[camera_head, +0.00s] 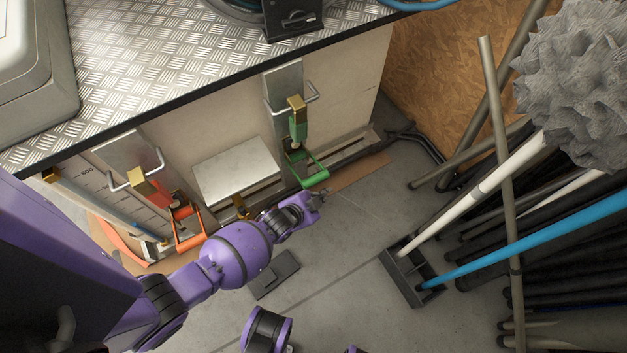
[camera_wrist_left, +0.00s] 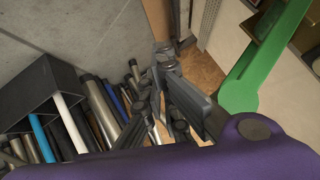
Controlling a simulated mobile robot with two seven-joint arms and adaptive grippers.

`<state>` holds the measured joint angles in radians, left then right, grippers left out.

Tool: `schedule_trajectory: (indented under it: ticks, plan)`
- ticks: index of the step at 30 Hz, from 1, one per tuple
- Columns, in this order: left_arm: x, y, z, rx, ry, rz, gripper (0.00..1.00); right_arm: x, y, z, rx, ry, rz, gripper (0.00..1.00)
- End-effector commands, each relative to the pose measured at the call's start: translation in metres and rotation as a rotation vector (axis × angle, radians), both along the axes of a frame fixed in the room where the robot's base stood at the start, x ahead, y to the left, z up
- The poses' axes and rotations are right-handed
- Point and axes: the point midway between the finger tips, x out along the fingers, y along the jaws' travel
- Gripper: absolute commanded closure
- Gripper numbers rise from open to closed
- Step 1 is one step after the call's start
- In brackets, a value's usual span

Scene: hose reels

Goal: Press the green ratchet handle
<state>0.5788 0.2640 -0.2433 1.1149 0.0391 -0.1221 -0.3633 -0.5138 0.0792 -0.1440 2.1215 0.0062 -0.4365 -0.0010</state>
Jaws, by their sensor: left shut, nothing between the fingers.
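The green ratchet handle (camera_head: 316,180) is a looped lever at the bottom of a green ratchet mounted on the front of the bench, right of a plain metal plate. In the left wrist view the green handle (camera_wrist_left: 262,65) runs diagonally at the upper right, close beside the fingers. My left gripper (camera_head: 323,193) is shut and empty, just below and beside the handle's lower end. In the left wrist view its fingers (camera_wrist_left: 163,58) are together, left of the handle. I cannot tell whether they touch it. My right gripper is not in view.
An orange ratchet handle (camera_head: 188,228) is on the bench front to the left. A grey bracket (camera_head: 408,275) with white and blue poles stands on the floor at right. Many pipes (camera_head: 560,240) fill the right side.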

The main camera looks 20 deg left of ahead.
Motion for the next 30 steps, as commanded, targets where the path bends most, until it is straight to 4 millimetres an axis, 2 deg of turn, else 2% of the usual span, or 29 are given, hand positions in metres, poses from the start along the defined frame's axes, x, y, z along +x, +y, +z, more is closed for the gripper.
schedule_trajectory:
  ticks: [5, 18, 24, 30]
  plan:
    - [-0.018, 0.006, 0.014, 0.001, 0.001, 0.000, 1.00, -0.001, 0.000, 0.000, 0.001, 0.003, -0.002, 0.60]
    - [-0.075, 0.022, 0.066, 0.001, 0.001, 0.000, 1.00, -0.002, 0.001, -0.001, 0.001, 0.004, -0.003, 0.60]
    - [-0.084, 0.025, 0.075, 0.000, 0.000, 0.000, 1.00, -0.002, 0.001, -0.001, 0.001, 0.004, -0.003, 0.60]
    - [-0.085, 0.025, 0.076, -0.001, -0.001, 0.000, 1.00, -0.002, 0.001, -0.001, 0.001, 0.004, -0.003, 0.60]
